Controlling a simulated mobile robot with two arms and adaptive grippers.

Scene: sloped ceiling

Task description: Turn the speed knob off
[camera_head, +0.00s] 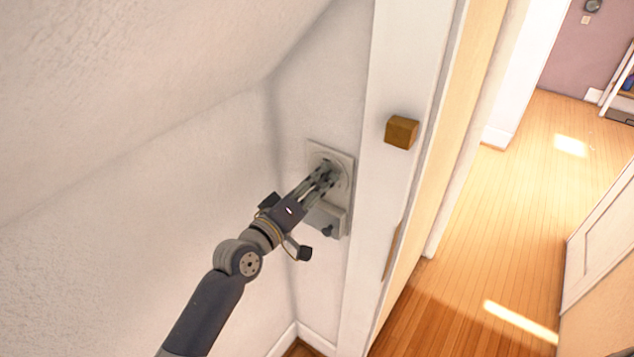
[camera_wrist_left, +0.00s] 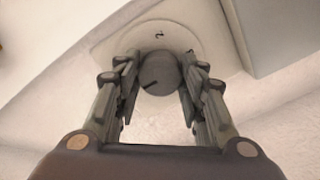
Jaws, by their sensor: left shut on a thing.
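The speed knob (camera_wrist_left: 159,74) is a round grey knob with a dark pointer line, on a pale round dial plate (camera_wrist_left: 205,38) with a dark mark above the knob. In the left wrist view its pointer slants to the lower left. My left gripper (camera_wrist_left: 158,78) is shut on the knob, one finger on each side. In the head view my left gripper (camera_head: 328,172) reaches the pale wall plate (camera_head: 314,150) and hides most of the knob. My right gripper is not in view.
A grey box (camera_head: 326,218) with a dark knob sits just below the plate. A white door frame (camera_head: 390,60) with a wooden block (camera_head: 401,132) stands right of it. The sloped ceiling (camera_head: 130,90) hangs at the left. Open wooden floor (camera_head: 500,230) lies beyond the doorway.

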